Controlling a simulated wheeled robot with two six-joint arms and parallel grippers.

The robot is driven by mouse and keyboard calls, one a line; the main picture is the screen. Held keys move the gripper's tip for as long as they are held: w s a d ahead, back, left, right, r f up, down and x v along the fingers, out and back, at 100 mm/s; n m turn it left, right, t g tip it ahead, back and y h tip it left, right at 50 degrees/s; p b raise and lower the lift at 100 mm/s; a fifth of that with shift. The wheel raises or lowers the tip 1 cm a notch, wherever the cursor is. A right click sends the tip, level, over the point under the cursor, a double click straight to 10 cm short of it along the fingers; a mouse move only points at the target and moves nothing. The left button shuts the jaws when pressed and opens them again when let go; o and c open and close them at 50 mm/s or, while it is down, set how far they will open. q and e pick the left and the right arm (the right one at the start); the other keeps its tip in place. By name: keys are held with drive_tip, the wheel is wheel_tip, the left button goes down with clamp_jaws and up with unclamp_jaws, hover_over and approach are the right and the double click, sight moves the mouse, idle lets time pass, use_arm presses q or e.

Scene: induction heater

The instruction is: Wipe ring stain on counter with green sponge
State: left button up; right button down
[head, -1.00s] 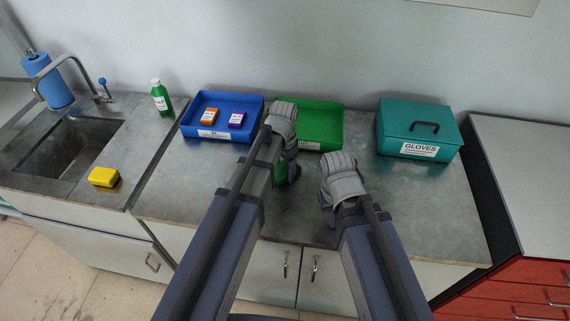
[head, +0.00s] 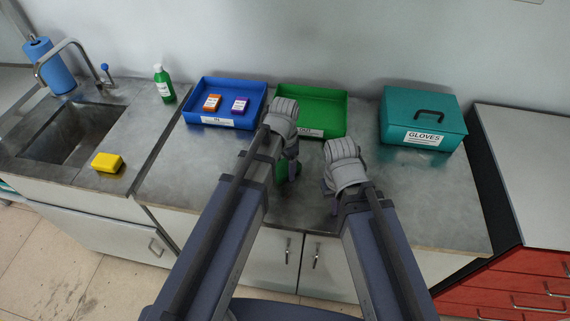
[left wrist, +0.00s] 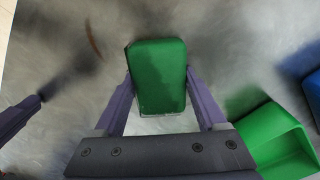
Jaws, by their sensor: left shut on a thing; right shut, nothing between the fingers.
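My left gripper (head: 288,174) is shut on the green sponge (left wrist: 158,75), low over the steel counter (head: 185,195). In the left wrist view the sponge sits between the two fingers. In the head view only a sliver of the sponge (head: 280,172) shows behind my left arm. Whether it touches the counter is unclear. A thin brown arc of the ring stain (left wrist: 93,40) shows left of the sponge in the left wrist view. My right gripper (head: 330,206) is shut and empty, just right of the left one. One of its fingers (left wrist: 40,100) appears at left in the left wrist view.
A blue tray (head: 190,113) with two small boxes, a green tray (head: 338,93) and a teal gloves box (head: 390,95) stand along the back. A green bottle (head: 164,86), a yellow sponge (head: 107,163) and the sink (head: 75,135) are at left. The counter's front left is clear.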

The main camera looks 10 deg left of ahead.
sight(283, 174)
use_arm(q)
drive_tip(key=shift+s+r, duration=0.15)
drive_tip(key=shift+s, duration=1.5)
use_arm(e)
drive_tip(key=shift+r, duration=0.1)
use_arm(q)
drive_tip(key=shift+s, duration=1.75)
drive_tip(key=shift+w, duration=0.15)
drive_tip(key=shift+w+f, duration=0.2)
drive_tip(key=shift+w, duration=1.45)
use_arm(e)
drive_tip(key=shift+s+f, duration=0.1)
drive_tip(key=shift+f, duration=0.1)
